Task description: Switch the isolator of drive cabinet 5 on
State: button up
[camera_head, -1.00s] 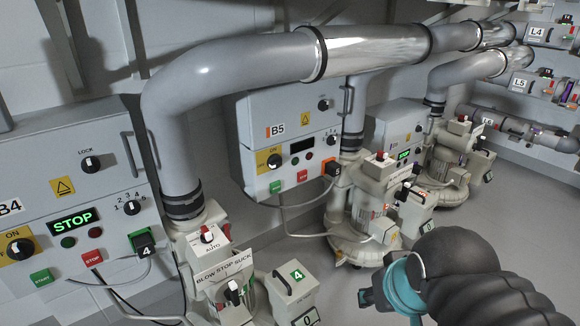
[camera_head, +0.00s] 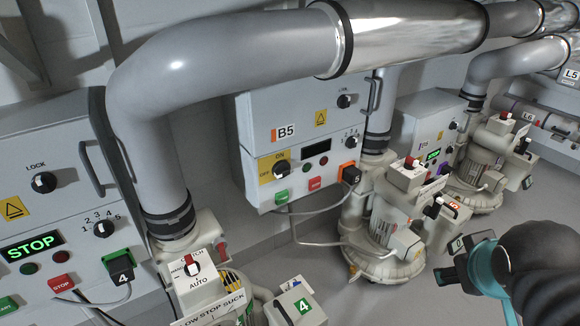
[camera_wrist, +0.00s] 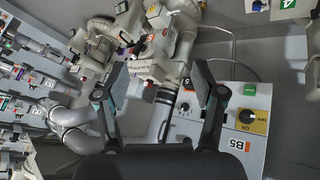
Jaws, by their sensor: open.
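Drive cabinet B5 (camera_head: 243,165) is a grey wall box in the middle of the head view, with a dark display. Its isolator (camera_head: 280,168) is a black rotary knob on a yellow ON/OFF plate, lower left on the front. The cabinet also shows in the wrist view (camera_wrist: 232,108), turned, with the isolator (camera_wrist: 247,117) at the right. My gripper (camera_head: 448,262) is at the lower right of the head view, well apart from the cabinet. In the wrist view my gripper (camera_wrist: 158,84) has its two fingers spread, with nothing between them.
Cabinet B4 (camera_head: 60,200) with a lit STOP display stands at the left. Blower 5 (camera_head: 375,215) stands on the floor right of cabinet B5, and blower 4 (camera_head: 195,285) is in front. A big grey duct (camera_head: 220,70) crosses above. Cables hang below the cabinets.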

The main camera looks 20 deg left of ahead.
jog(key=w+a+r+n+t+b, duration=0.1)
jog(key=w+r+n+t, duration=0.15)
jog(key=w+n, duration=0.55)
jog(key=n+y+b, duration=0.4)
jog(key=n+y, duration=0.7)
jog(key=n, duration=2.2)
send_over(283, 171)
jog(key=s+d, duration=0.9)
jog(key=d, duration=0.1)
notch_tip(283, 171, down, 4)
jog(key=shift+g, duration=0.45)
jog(key=x, duration=0.4)
jog(key=b+x, duration=0.1)
jog(key=x, duration=0.3)
jog(key=b+x, duration=0.1)
jog(key=x, duration=0.4)
jog(key=shift+w+a+r, duration=0.15)
jog(key=shift+a+r, duration=0.05)
jog(key=shift+y, duration=0.3)
jog(key=c, duration=1)
